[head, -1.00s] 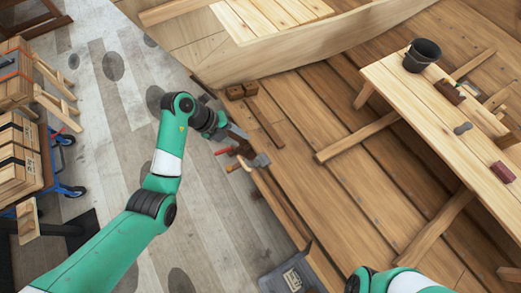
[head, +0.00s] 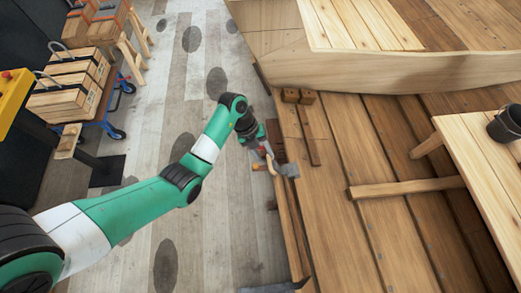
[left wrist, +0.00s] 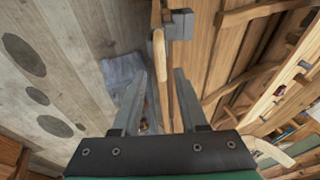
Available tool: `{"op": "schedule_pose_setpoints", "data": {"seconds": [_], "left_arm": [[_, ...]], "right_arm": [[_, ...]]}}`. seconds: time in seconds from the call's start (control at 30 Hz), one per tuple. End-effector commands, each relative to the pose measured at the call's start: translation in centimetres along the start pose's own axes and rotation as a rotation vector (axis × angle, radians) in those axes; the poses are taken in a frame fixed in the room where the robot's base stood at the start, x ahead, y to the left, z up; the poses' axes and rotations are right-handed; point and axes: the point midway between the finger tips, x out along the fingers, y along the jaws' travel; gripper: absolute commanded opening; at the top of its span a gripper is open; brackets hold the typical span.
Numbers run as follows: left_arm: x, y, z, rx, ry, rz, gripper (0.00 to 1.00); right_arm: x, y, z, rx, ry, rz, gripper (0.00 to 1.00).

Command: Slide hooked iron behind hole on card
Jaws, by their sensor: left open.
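My left gripper (left wrist: 160,72) is open in the left wrist view, its two grey fingers apart and nothing clearly held between them. In the head view, it (head: 257,146) is small at the edge of the wooden planking. A hammer-like tool with a tan handle (left wrist: 160,58) and grey metal head (left wrist: 178,24) lies just past the fingertips. The same tool shows in the head view (head: 289,170) beside the gripper. I cannot make out a hooked iron or a card with a hole. My right gripper is out of view.
A pale wooden bench (head: 485,165) with a dark bucket (head: 508,124) stands at the right. The pale hull edge (head: 390,74) crosses the top. Two small wooden blocks (head: 298,96) lie on the planking. Wooden crates (head: 70,85) on a blue-wheeled cart stand left. Grey floor is open between.

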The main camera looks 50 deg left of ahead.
Motion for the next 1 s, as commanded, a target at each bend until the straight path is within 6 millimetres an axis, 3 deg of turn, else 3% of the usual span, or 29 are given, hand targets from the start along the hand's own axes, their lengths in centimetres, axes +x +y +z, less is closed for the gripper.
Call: {"op": "schedule_pose_setpoints", "data": {"seconds": [0.03, 0.13, 0.3, 0.7, 0.93, 1.0], "left_arm": [[1.2, 0.2, 0.2, 0.001, -0.001, -0.001, 0.42], [2.3, 0.2, 0.2, 0.002, -0.001, -0.001, 0.42], [3.9, 0.0, 0.1, 0.001, 0.001, -0.001, 0.42], [4.6, -0.1, 0.0, 0.0, 0.0, -0.001, 0.42], [4.5, -0.1, 0.0, 0.0, 0.0, -0.001, 0.01], [4.5, -0.1, 0.0, 0.0, 0.0, -0.001, 0.0]], "right_arm": [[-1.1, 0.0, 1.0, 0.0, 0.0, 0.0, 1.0], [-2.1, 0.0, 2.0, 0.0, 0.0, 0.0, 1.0], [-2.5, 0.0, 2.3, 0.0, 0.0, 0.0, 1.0], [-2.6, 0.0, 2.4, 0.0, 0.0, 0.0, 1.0], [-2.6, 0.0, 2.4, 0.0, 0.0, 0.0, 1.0], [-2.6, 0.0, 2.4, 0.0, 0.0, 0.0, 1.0]]}}
